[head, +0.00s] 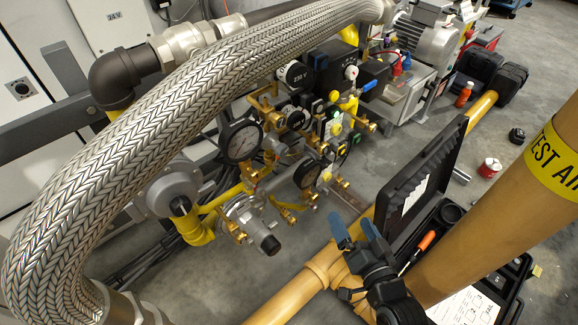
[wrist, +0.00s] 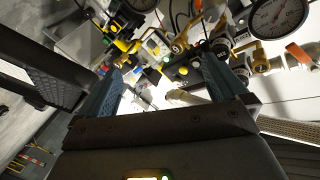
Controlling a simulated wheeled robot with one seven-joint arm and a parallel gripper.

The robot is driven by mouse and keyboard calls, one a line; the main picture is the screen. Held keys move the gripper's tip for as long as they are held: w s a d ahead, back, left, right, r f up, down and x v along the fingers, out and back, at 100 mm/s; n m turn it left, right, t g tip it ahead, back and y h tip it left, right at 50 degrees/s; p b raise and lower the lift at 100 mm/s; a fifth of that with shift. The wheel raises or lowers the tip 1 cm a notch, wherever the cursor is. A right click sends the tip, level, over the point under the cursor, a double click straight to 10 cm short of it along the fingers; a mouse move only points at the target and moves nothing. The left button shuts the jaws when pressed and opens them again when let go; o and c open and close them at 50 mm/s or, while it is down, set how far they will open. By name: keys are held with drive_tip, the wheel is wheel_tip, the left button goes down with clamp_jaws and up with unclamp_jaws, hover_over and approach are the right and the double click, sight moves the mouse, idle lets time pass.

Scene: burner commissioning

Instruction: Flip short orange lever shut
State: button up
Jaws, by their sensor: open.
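A short orange lever (wrist: 298,54) shows near the right edge of the wrist view, on a small valve beside brass fittings. I cannot tell from this view alone whether it is open or shut. I cannot make it out in the head view. My gripper (head: 351,221) is open and empty, with its blue fingers apart, in front of and to the right of the burner pipework. In the wrist view, the orange lever lies to the right of my gripper (wrist: 160,63), outside the gap between the fingers and apart from them.
A round gauge (head: 241,141) and a yellow-piped regulator (head: 240,212) stand left of my gripper. A braided hose (head: 190,95) arches across the left. An open black case (head: 425,175) and a thick yellow pipe (head: 500,205) stand close on the right.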

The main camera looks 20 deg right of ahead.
drive_tip(key=w+d+f+m+g+y+b, duration=0.1)
drive_tip(key=w+f+m+g+y+b, duration=0.15)
drive_tip(key=w+f+m, duration=0.5)
drive_tip(key=w+a+r+m+t+y+b, duration=0.1)
drive_tip(key=w+a+r+y, duration=0.1)
drive_tip(key=w, duration=0.7)
drive_tip(key=w+a+r+m+t+y+b, duration=0.1)
drive_tip(key=w+a+r+m+t+y, duration=0.1)
drive_tip(key=w, duration=0.7)
drive_tip(key=shift+a+r+y, duration=0.85)
drive_tip(key=shift+a+r, duration=0.1)
drive_tip(key=shift+a, duration=0.15)
drive_tip(key=shift+w+m, duration=0.1)
drive_tip(key=shift+m, duration=0.15)
drive_tip(key=shift+c, duration=0.5)
drive_tip(key=c, duration=0.9)
